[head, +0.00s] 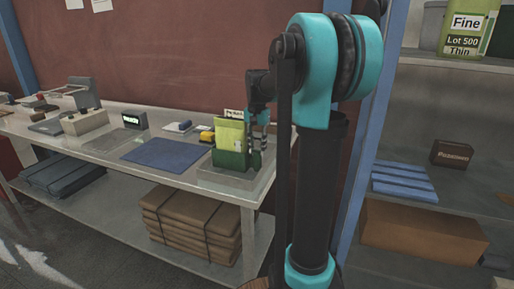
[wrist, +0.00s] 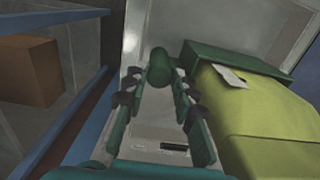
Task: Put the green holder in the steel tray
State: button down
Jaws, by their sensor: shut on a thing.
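The green holder (head: 231,158) is a dark green box with a yellow-green pack standing upright in it. It is at the right end of the table, over the grey steel tray (head: 236,183). In the wrist view the holder (wrist: 215,56) and pack fill the right side, with the pale tray (wrist: 143,72) below. My gripper (head: 257,158) is beside the holder's right side. In the wrist view my gripper (wrist: 160,75) has its fingertips closed around a rounded green knob of the holder's colour. Whether the holder's underside touches the tray is hidden.
A blue mat (head: 160,153), a yellow item (head: 207,136) and a small display (head: 134,120) lie left on the table. Folded brown stacks (head: 190,220) are on the lower shelf. A blue post (head: 372,130) and shelving with a brown box (head: 420,232) stand to the right.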

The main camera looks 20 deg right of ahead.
jog(key=c, duration=1.2)
grip_release()
notch_tip(320, 180, up, 12)
jog(key=shift+r, duration=0.1)
jog(key=shift+s, duration=0.15)
